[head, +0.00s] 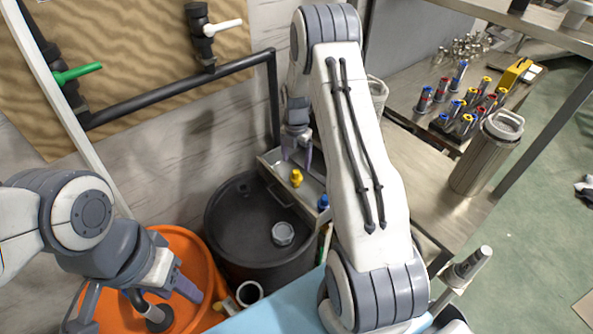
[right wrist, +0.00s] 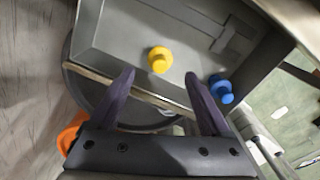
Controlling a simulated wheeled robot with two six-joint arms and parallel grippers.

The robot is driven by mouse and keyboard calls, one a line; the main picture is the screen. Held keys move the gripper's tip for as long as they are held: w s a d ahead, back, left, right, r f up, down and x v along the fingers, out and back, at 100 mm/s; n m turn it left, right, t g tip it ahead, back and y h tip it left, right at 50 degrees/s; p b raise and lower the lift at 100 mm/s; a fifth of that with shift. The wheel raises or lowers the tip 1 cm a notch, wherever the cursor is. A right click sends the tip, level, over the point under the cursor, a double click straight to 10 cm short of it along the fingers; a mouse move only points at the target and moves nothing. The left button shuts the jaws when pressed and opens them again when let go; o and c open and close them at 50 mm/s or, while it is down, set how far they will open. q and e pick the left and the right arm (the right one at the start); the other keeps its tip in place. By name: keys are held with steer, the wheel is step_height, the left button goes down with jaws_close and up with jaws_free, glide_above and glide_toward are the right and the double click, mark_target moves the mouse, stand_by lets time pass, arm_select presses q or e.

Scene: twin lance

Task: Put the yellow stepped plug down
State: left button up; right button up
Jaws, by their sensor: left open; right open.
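The yellow stepped plug (head: 296,178) stands in a shallow grey tray (head: 312,187). In the right wrist view the yellow plug (right wrist: 160,60) rests on the tray floor near its front wall. My right gripper (head: 296,155) is open and empty behind the plug in the head view. In the right wrist view its two fingertips (right wrist: 158,78) are spread apart, with the plug just beyond them and between their lines. My left gripper (head: 180,308) is open, low over the orange drum (head: 205,270), next to a dark fitting with a pipe.
A blue plug (head: 323,202) is in the tray's right end. A black drum (head: 225,225) with a grey cap (head: 283,234) stands below the tray. A metal bench (head: 420,165) with a steel canister (head: 480,160) and several coloured vials is at right. Black pipework (head: 180,92) runs along the wall.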

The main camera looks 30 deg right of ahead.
mark_target(296, 170)
step_height(296, 170, up, 7)
steer(key=b, duration=0.1)
steer(key=s+a+r+m, duration=0.2)
steer(key=s+a+r, duration=0.1)
steer(key=a, duration=0.4)
steer(key=s+a+r+m, duration=0.3)
steer(key=a, duration=0.4)
steer(key=s+a+r+m, duration=0.2)
steer(key=s+a+r, duration=0.1)
steer(key=a, duration=0.4)
steer(key=s+a+r+m, duration=0.1)
steer(key=s+a+m, duration=0.1)
steer(key=s, duration=0.5)
steer(key=s+a+r+m, duration=0.1)
steer(key=s+a+m, duration=0.2)
steer(key=s, duration=0.4)
steer(key=s+a+r+m+y, duration=0.1)
steer(key=s+a+m, duration=0.2)
steer(key=s, duration=0.5)
steer(key=shift+m, duration=0.9)
steer(key=shift+w, duration=0.1)
